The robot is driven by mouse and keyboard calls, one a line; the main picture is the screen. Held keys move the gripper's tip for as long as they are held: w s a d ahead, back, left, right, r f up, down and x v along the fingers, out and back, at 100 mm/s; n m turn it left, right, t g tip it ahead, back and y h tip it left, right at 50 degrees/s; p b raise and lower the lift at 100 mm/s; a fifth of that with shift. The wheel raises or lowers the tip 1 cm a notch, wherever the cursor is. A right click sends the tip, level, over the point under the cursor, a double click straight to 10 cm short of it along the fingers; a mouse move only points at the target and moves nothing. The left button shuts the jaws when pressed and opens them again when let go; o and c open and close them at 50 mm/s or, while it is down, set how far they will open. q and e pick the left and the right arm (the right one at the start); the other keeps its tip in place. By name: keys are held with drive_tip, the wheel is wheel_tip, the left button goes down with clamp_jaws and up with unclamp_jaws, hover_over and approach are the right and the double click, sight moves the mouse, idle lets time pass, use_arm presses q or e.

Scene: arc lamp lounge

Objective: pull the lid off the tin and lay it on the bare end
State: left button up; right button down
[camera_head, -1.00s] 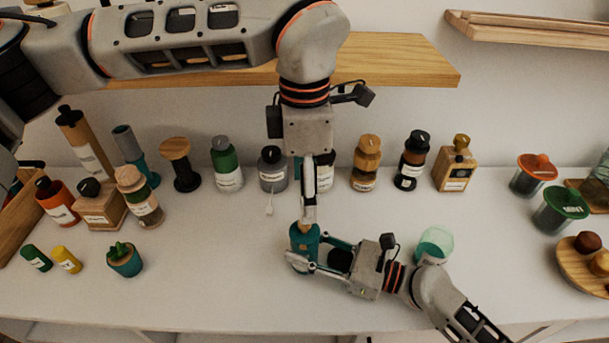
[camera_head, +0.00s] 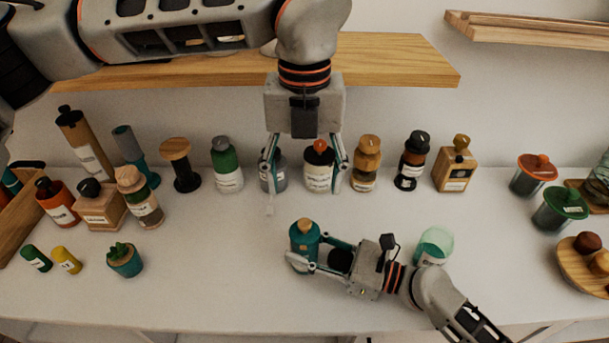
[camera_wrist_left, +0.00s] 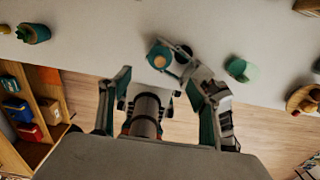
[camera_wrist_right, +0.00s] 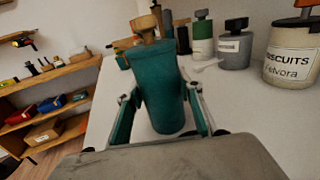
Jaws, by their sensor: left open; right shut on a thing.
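My right gripper (camera_head: 318,252) is shut around the tin's body from the right. My left gripper (camera_head: 305,185) is open and empty, above and behind the tin, apart from the lid. In the left wrist view the lid (camera_wrist_left: 158,61) shows between the spread fingers.
A row of jars, including an orange-knobbed biscuits jar (camera_head: 319,168), stands behind the tin. A mint glass (camera_head: 435,246) stands to the right, near my right wrist. A potted succulent (camera_head: 124,260) is at left. A wooden shelf (camera_head: 400,65) hangs above.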

sight(305, 222)
use_arm(q)
wheel_tip(305, 222, down, 12)
drive_tip(key=shift+r, duration=0.1)
idle(0.5)
drive_tip(key=c, duration=1.3)
drive_tip(key=shift+r, duration=0.2)
drive_tip(key=shift+r, duration=0.75)
drive_tip(key=shift+r, duration=0.25)
drive_tip(key=shift+r, duration=2)
use_arm(e)
drive_tip(key=c, duration=1.3)
unclamp_jaws()
